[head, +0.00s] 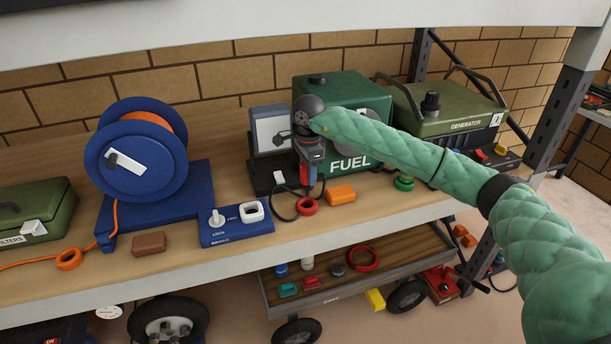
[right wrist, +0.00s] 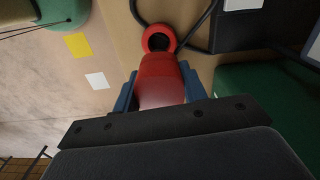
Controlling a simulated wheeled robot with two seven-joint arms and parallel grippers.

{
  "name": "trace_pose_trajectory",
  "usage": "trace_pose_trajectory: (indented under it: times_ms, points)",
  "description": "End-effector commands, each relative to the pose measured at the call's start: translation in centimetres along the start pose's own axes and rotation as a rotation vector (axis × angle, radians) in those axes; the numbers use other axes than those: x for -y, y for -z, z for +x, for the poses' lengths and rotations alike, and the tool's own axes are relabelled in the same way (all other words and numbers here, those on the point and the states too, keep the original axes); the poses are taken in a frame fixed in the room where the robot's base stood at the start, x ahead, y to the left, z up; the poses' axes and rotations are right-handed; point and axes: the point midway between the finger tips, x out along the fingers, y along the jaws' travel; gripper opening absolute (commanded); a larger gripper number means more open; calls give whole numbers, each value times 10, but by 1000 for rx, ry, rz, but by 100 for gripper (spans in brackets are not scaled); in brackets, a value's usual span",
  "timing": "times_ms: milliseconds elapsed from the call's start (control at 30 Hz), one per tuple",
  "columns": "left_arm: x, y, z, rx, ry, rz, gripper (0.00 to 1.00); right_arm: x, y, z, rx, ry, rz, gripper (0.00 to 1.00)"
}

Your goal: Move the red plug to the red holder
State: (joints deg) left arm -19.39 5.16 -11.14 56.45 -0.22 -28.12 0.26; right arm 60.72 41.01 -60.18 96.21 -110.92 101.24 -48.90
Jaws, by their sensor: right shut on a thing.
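My right gripper (head: 308,170) points down above the shelf, in front of the green fuel can. It is shut on the red plug (right wrist: 160,82), which sits between the blue fingers in the right wrist view. In the head view, little of the plug shows between the fingers. A red ring (head: 307,206), which looks like the red holder, lies on the shelf below the gripper. It also shows just past the plug's end in the right wrist view (right wrist: 159,38). The plug appears above the ring; I cannot tell whether they touch. My left gripper is out of view.
A black cable (head: 275,209) loops beside the ring. An orange block (head: 341,195) lies to its right, a blue switch box (head: 236,225) to its left. The fuel can (head: 345,95) stands close behind my gripper. A blue cable reel (head: 137,150) stands further left.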

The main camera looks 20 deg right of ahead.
Motion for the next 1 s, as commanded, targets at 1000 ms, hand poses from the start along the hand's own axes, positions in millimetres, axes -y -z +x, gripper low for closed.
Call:
trace_pose_trajectory:
  times_ms: [1000]
  points:
    - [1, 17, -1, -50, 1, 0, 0, 0, -1, 47, 1, 2, -82, 19]
